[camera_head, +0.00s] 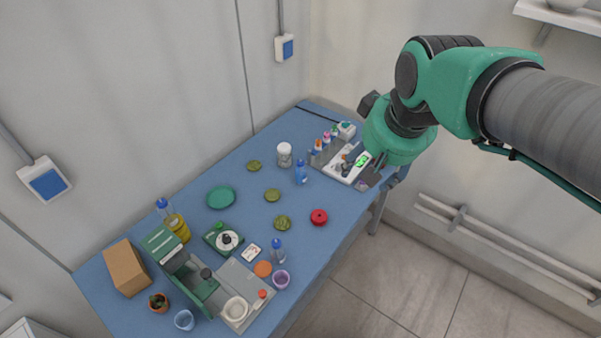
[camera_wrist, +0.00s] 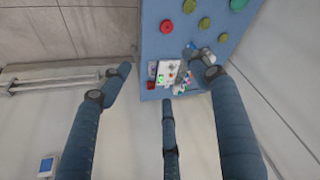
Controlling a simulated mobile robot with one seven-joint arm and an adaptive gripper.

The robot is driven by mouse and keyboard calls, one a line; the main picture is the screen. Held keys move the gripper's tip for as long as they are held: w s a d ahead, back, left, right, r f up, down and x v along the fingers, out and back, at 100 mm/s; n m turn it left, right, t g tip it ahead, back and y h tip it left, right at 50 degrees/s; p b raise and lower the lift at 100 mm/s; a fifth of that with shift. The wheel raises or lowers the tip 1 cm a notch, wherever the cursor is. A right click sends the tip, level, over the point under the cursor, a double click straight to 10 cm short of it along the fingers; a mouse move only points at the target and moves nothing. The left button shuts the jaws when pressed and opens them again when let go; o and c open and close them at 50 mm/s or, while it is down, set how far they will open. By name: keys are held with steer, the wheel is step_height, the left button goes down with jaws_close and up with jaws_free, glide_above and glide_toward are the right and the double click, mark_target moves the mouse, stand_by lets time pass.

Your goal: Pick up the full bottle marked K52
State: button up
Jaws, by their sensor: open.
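No K52 mark is readable on any bottle. A bottle with yellow liquid and a blue cap (camera_head: 177,224) stands at the table's left. A small blue bottle (camera_head: 301,175) stands near the back middle. A clear bottle with a blue cap (camera_head: 278,253) stands near the front edge. Fill levels of the last two are unclear. My gripper (camera_wrist: 167,85) is open and empty in the wrist view, its fingers spread high over the table's far end. In the head view its fingers are mostly hidden behind my green wrist.
Walls border the left and back.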

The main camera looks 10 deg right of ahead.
steer(key=w+a+g+p, duration=0.1)
steer(key=w+a+p, duration=0.1)
steer(key=w, duration=1.4)
steer(key=n+g+p, duration=0.3)
steer(key=g+p, duration=0.1)
steer(key=p, duration=0.2)
glide_above(301, 161)
step_height(301, 161, down, 32)
steer(key=shift+s+r, duration=0.1)
steer(key=shift+s, duration=0.05)
steer(key=shift+f, duration=0.25)
step_height(301, 161, down, 8)
steer(key=shift+f, duration=0.25)
steer(key=shift+f, duration=0.15)
